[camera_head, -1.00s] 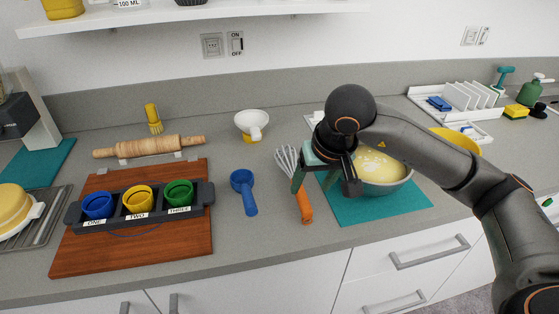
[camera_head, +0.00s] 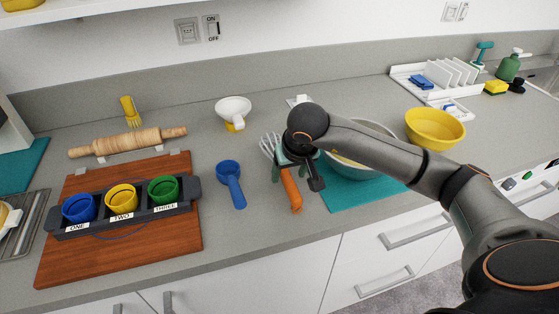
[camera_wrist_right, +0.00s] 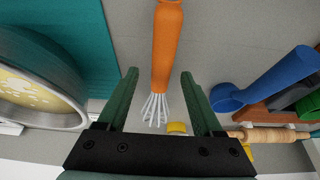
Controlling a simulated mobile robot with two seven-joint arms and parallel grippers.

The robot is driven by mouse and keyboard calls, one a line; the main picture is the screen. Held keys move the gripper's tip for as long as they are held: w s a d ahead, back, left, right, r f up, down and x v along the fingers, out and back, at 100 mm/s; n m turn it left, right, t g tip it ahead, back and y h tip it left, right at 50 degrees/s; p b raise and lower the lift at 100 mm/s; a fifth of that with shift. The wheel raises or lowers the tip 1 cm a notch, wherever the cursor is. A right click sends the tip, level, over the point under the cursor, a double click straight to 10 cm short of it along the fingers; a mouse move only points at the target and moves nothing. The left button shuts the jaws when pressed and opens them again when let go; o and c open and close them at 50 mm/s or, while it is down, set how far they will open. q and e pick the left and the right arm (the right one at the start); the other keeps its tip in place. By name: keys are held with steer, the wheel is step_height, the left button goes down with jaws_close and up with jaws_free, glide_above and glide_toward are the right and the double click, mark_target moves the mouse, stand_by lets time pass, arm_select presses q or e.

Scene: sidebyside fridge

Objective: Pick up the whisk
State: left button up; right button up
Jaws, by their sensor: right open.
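The whisk lies on the grey counter, its orange handle (camera_head: 291,190) towards the front edge and its wire head towards the wall. My right gripper (camera_head: 296,173) is low over the whisk, with its green fingers open on either side of it. In the right wrist view, the handle (camera_wrist_right: 167,45) runs between the fingertips of the right gripper (camera_wrist_right: 158,78), with gaps on both sides. The wires show beyond, between the fingers. In the head view, the gripper hides part of the whisk. My left gripper is not in view.
A bowl of yellow mix (camera_wrist_right: 40,85) stands on a teal mat (camera_head: 345,198) right of the whisk. A blue scoop (camera_head: 231,182) lies to its left. Further left, a wooden board (camera_head: 60,262) bears a holder with coloured cups. A yellow bowl (camera_head: 435,128) stands further right.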

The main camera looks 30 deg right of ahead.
steer(key=shift+x, duration=1.4)
jaws_close()
steer(key=shift+r, duration=0.1)
